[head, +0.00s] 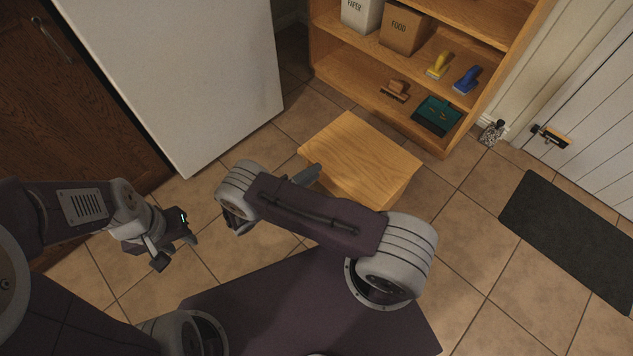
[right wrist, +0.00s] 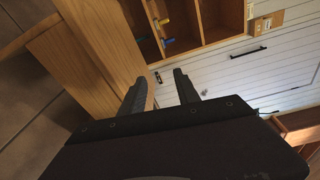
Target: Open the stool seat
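The wooden stool (head: 362,152) stands on the tiled floor in the middle of the head view, its flat light-wood seat lying closed on top. In the right wrist view its wooden side and seat edge (right wrist: 99,47) fill the upper left. My right gripper (right wrist: 160,84) is open, its two fingers apart with nothing between them. Its left finger overlaps the stool's wood; I cannot tell whether they touch. In the head view my right arm partly hides this gripper at the stool's near left edge. My left gripper (head: 176,250) is open and empty over the floor at left.
A wooden shelf unit (head: 350,65) with boxes and brushes stands behind the stool. A white cabinet (head: 180,70) is at the upper left. A dark mat (head: 570,235) lies at right by a white door (head: 600,130). Floor between stool and mat is clear.

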